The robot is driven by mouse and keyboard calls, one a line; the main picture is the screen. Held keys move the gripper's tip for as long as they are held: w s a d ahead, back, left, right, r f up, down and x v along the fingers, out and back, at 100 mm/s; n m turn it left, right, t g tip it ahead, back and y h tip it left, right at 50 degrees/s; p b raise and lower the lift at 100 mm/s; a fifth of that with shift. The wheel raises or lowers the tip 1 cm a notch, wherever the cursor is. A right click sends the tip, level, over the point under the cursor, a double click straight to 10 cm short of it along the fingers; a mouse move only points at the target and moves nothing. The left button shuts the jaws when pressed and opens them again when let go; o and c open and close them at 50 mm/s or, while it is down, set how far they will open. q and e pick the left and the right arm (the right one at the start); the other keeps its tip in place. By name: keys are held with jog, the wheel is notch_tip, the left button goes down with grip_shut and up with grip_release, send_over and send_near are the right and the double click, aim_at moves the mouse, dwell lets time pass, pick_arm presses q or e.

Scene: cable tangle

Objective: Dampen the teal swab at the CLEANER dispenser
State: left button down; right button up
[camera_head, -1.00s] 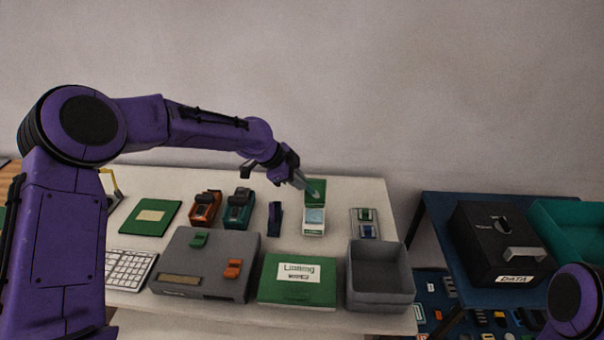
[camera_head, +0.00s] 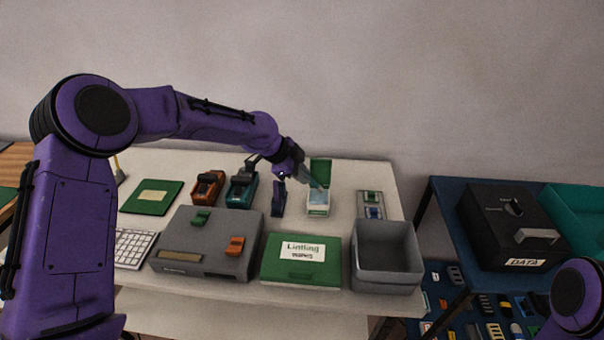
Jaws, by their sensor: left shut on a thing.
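A small white dispenser (camera_head: 318,209) with a pale blue top and a raised green lid (camera_head: 321,170) stands at the back middle of the white table; its label is too small to read. My left gripper (camera_head: 304,175) is shut on a thin, pale greyish-teal stick, which I take for the teal swab (camera_head: 316,183). The stick slants down to the right, its lower end at the dispenser's top in front of the lid. I cannot tell whether it touches. The fingers hide part of the stick. My right gripper is out of view.
Orange (camera_head: 206,189) and teal (camera_head: 241,189) devices and a dark blue upright item (camera_head: 278,198) stand left of the dispenser. A small tray (camera_head: 370,204) lies right.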

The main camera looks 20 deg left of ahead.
pick_arm(q)
jog(key=shift+s+f+b, duration=0.1)
jog(key=shift+f+b, duration=0.25)
jog(key=shift+f, duration=0.2)
dwell(1.0)
notch_tip(320, 180, up, 7)
jog(key=p, duration=0.6)
jog(key=shift+r, duration=0.1)
dwell(0.3)
